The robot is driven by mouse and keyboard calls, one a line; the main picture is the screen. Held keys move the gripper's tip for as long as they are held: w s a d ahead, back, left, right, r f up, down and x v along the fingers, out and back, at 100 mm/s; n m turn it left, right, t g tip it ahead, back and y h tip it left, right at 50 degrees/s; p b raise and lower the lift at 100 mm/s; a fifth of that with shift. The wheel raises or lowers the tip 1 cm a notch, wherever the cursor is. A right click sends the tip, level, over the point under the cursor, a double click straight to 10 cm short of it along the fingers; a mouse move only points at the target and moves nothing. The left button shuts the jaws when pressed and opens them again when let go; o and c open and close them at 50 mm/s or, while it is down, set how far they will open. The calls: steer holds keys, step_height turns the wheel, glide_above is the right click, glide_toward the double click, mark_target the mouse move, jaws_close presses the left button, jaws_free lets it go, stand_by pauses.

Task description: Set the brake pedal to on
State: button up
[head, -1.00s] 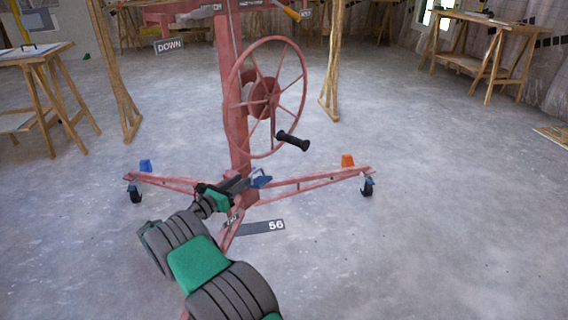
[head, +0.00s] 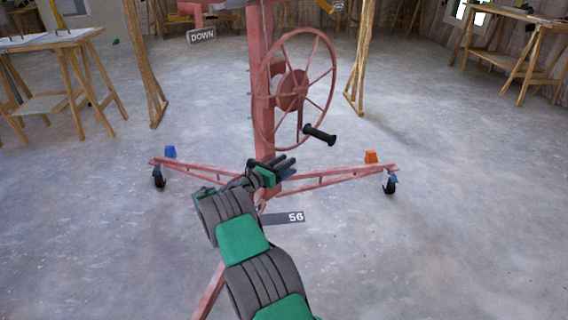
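The red panel lift has a post (head: 261,90) on splayed legs. A small blue piece, seemingly the brake pedal (head: 289,175), shows low by the foot of the post, mostly hidden behind my gripper. My gripper (head: 287,164) is at the foot of the post, just above and overlapping the blue piece in the picture. I cannot tell whether it touches it. The fingers are small and dark, and their gap cannot be made out. The pedal's on or off position cannot be read.
A spoked hand wheel (head: 297,90) with a black crank handle (head: 319,135) stands above my gripper. A grey tag (head: 285,218) reads 56.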

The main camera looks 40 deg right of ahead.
steer(key=shift+c, duration=0.4)
jaws_close()
steer(key=shift+w+a, duration=0.15)
stand_by(0.8)
